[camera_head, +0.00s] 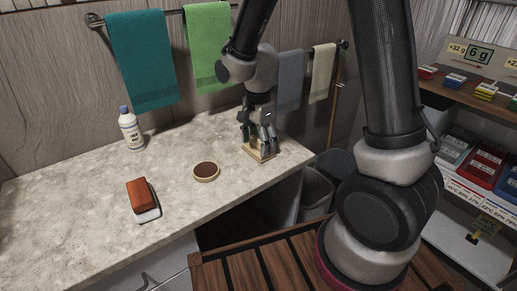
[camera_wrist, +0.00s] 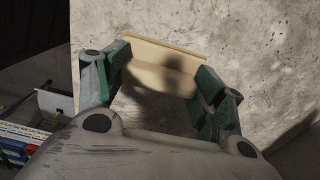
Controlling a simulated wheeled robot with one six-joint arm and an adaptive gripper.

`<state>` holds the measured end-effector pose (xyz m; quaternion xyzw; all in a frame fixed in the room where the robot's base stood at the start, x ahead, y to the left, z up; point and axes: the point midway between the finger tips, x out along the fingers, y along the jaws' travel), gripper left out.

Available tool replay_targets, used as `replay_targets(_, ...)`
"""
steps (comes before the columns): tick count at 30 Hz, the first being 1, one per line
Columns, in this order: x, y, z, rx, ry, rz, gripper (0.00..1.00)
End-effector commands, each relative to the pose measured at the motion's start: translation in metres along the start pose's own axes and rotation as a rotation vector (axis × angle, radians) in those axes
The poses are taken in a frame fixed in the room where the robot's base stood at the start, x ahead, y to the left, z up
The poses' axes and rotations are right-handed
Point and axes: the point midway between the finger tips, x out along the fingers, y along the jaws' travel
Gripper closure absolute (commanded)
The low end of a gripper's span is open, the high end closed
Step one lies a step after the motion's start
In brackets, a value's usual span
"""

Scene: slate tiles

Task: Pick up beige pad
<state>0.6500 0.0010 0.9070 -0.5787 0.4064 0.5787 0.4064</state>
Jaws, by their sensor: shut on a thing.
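The beige pad (camera_head: 262,153) is at the right end of the stone counter in the head view, under my gripper (camera_head: 259,140). In the wrist view the pad (camera_wrist: 163,55) is a flat beige block with a raised edge along its far side. My gripper (camera_wrist: 158,88) has its two green-tipped fingers on either side of the pad and is shut on it. I cannot tell whether the pad touches the counter.
The counter (camera_head: 92,205) also holds a round brown-topped dish (camera_head: 206,171), a red-brown block on a white tray (camera_head: 148,214) and a white bottle (camera_head: 131,131). Towels hang on the wall behind. Bins (camera_head: 316,188) stand beyond the counter's right edge. The counter between these things is clear.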

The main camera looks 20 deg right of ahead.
Motion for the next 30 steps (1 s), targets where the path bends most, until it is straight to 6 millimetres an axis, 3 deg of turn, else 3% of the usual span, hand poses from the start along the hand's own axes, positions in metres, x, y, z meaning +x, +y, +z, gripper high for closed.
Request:
replay_targets(10, -0.008, -0.001, 0.000, 0.000, 0.000, -0.003, 0.55)
replay_targets(21, -0.081, -0.001, 0.000, 0.000, 0.000, -0.004, 0.55)
replay_targets(30, -0.101, 0.000, 0.000, 0.000, 0.000, 0.000, 0.55)
